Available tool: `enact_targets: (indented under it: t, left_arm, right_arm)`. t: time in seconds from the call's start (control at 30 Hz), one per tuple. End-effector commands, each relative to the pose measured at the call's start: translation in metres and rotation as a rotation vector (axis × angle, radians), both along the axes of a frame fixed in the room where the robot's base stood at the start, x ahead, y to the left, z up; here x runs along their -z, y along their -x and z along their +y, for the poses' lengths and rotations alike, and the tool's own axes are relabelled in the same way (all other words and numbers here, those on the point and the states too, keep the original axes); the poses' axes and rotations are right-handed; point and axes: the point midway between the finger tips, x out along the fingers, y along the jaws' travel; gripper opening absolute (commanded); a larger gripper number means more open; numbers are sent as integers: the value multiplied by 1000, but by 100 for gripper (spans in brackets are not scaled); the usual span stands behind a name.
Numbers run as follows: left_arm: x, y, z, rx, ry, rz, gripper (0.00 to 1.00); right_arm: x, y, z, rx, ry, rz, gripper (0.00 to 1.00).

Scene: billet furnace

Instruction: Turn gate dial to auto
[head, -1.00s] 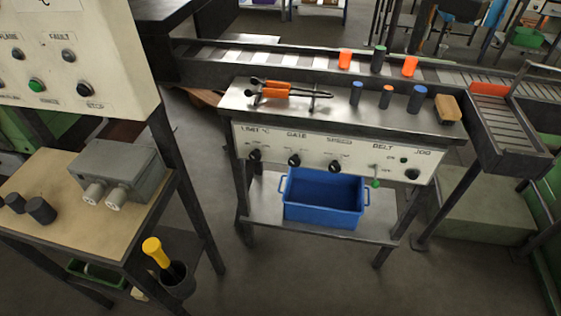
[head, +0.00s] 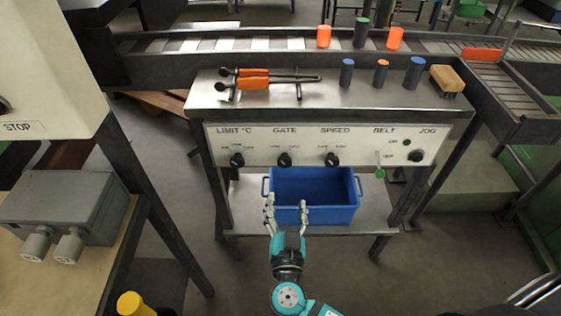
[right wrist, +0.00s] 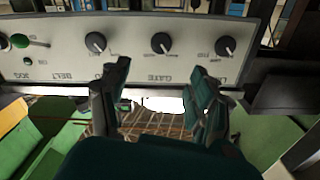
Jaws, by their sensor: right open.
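The gate dial (head: 285,159) is a black knob under the GATE label on the white panel (head: 310,133). In the right wrist view the gate dial (right wrist: 161,42) shows upside down, with a light pointer mark; its setting is too small to read. My right gripper (head: 287,203) is open and empty, in front of the blue bin and below the gate dial. In the right wrist view my gripper's fingers (right wrist: 160,78) are apart, with the gate dial above the gap between them, untouched. My left gripper is out of view.
The limit dial (head: 237,160) and speed dial (head: 332,160) flank the gate dial. A green-tipped belt lever (head: 380,172) and jog button (head: 416,157) are to the right. The blue bin (head: 325,216) stands on the shelf below. Orange-handled tongs (head: 255,83) lie on the bench top.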

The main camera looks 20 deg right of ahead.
Motion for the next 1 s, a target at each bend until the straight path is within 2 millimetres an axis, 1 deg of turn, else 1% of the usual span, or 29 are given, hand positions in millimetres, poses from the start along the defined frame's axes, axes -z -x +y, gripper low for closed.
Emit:
enact_targets:
  t: [0.03,0.17,0.4,0.53,0.6,0.73,0.83,1.0]
  left_arm:
    - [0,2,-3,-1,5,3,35]
    - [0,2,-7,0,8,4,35]
    - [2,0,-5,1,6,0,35]
    - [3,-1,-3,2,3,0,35]
    - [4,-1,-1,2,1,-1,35]
    - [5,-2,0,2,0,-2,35]
    - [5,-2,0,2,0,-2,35]
    - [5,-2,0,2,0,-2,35]
  right_arm:
    - [-2,-12,-3,1,4,-5,62]
    - [-1,-40,-11,0,5,-5,62]
    - [-1,-90,-26,1,4,-5,62]
    - [-1,-112,-32,0,3,-4,62]
    - [0,-122,-35,0,3,-3,62]
    - [0,-133,-38,-1,3,-2,62]
    - [0,-137,-39,-1,1,-1,62]
    - [0,-138,-40,-1,1,-1,62]
